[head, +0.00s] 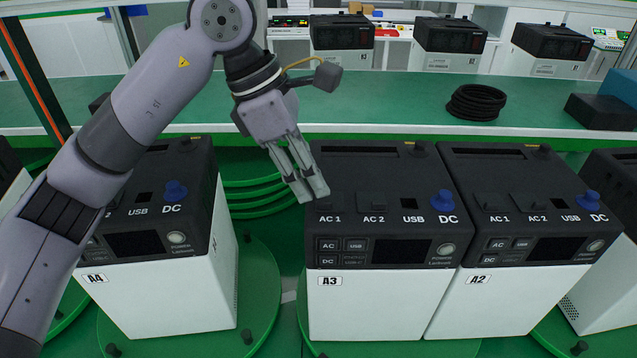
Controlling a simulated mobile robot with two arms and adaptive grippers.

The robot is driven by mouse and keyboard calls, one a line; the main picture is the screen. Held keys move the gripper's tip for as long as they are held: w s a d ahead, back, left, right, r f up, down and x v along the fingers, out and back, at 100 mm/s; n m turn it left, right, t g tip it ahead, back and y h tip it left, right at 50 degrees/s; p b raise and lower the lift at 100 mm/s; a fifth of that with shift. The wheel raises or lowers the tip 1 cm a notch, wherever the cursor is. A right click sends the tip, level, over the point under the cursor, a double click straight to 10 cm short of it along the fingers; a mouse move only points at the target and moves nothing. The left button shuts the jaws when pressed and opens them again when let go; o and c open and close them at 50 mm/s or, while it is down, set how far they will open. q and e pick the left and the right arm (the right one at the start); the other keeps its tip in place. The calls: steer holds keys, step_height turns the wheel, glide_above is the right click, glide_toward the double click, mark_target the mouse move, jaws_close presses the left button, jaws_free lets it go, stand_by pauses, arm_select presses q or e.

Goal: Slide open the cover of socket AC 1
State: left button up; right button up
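Unit A3 (364,306) is a white box with a black top, standing in the middle. Its AC 1 socket cover (333,208) is a dark flap at the top's left edge, partly hidden behind my fingertips. The AC 2 cover (373,202), a black USB opening (409,203) and a blue DC plug (443,201) sit to its right. My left gripper (314,195) points down at the AC 1 cover, its two fingers close together with nothing visible between them. I cannot tell whether the tips touch the cover. My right gripper is not in view.
Unit A2 (500,306) stands close against A3's right side. Unit A4 (172,290) stands left, partly behind my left arm. Green turntables (262,268) lie below. A green bench (400,95) behind holds a black cable coil (476,102) and dark boxes (602,112).

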mark_target(323, 201)
arm_select(q)
steer(key=shift+p+x, duration=0.35)
steer(key=shift+x, duration=1.55)
jaws_close()
